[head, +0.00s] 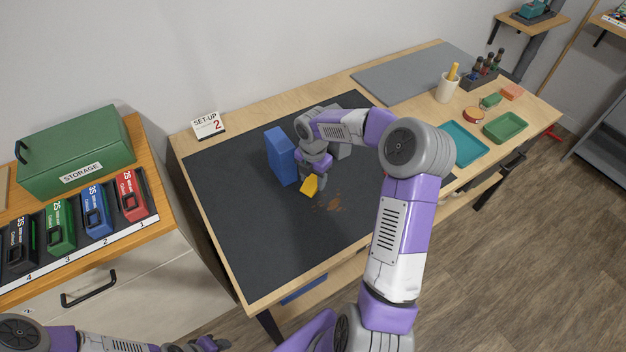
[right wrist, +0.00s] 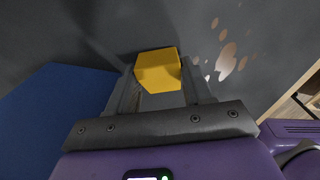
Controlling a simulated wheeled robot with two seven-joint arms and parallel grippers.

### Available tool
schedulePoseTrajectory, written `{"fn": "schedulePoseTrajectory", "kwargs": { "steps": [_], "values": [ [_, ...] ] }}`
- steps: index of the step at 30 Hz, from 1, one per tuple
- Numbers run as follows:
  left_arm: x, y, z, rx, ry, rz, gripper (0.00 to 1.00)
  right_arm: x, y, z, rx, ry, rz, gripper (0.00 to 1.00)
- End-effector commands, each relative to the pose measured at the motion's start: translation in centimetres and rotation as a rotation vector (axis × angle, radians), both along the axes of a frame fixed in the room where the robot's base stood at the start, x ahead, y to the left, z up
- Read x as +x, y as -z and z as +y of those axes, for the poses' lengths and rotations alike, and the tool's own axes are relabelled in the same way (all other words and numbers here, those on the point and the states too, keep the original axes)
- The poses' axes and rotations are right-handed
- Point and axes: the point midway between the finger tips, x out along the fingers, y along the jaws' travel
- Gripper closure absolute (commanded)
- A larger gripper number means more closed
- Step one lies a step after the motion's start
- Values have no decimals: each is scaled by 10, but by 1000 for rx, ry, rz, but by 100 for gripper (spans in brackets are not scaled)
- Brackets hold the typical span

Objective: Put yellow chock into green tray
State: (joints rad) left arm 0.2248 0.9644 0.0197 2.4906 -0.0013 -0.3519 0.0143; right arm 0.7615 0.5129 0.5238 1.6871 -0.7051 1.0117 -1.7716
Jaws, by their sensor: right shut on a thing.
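The yellow chock (head: 309,186) is between the fingers of my right gripper (head: 314,176), which is shut on it over the black mat. In the right wrist view the chock (right wrist: 158,70) shows at the fingertips; I cannot tell whether it touches the mat. The green tray (head: 505,127) lies at the right end of the table, far from the gripper, and looks empty. My left gripper (head: 206,344) is partly in view at the bottom left, and its jaws cannot be made out.
The teal tray (head: 462,146), a white cup (head: 447,88) and a red round tin (head: 474,115) stand near the green tray. The mat's front (head: 265,255) is clear.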

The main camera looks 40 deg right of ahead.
Motion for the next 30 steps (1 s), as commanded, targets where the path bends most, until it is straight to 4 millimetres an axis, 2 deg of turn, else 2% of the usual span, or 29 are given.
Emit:
{"fn": "schedulePoseTrajectory", "kwargs": {
  "steps": [12,18,24,30],
  "values": [
    [0,-43,0,0,0,0,57,1,-109,0,-2,0,-6,88],
    [0,-57,0,0,0,0,57,1,-151,0,-1,0,-4,88],
    [0,-62,0,0,0,0,57,1,-171,0,-1,0,-3,88],
    [0,-62,0,0,0,0,57,1,-174,0,1,0,-2,88]
  ]
}}
